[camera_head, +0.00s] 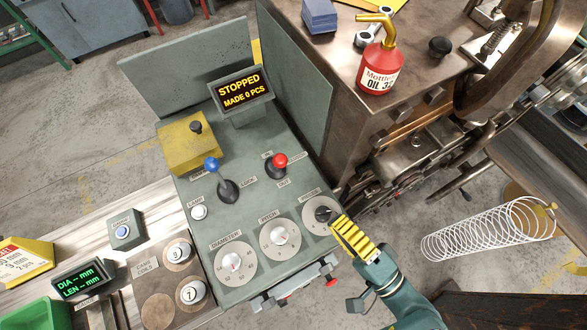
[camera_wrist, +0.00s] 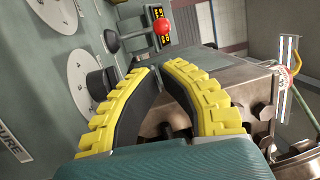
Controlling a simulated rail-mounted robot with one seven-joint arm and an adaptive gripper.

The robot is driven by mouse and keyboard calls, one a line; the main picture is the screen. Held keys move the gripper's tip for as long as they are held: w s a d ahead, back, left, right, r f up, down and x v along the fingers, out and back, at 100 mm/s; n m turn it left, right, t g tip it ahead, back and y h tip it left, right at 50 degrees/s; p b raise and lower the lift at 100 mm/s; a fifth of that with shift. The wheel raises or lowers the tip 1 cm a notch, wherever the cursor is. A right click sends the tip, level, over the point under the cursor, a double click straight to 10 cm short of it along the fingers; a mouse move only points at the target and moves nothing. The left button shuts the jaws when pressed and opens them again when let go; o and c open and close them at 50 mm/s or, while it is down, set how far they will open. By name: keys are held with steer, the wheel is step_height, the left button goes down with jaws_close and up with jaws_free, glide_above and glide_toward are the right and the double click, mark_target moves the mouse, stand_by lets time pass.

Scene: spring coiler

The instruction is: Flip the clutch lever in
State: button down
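The clutch lever with a red ball knob (camera_head: 279,160) stands on the grey panel between small labels, one reading OUT below it. I cannot tell for sure which side it leans to. Its red knob also shows in the wrist view (camera_wrist: 163,27), beyond the fingertips. My gripper (camera_head: 338,221), with yellow ribbed fingers, is at the panel's lower right, beside the rightmost dial and apart from the lever. In the wrist view my gripper's fingertips (camera_wrist: 157,69) have a narrow gap between them, with nothing held.
A blue-knobbed lever (camera_head: 212,164) stands left of the red one. Dials (camera_head: 280,238) line the panel's lower edge. The display (camera_head: 241,90) reads STOPPED, MADE 0 PCS. A red oil can (camera_head: 381,68) stands on the machine at right. A large spring (camera_head: 485,228) shows at right.

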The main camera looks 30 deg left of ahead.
mark_target(279, 165)
steer(key=p+x, duration=0.1)
steer(key=x, duration=1.3)
steer(key=shift+a, duration=0.1)
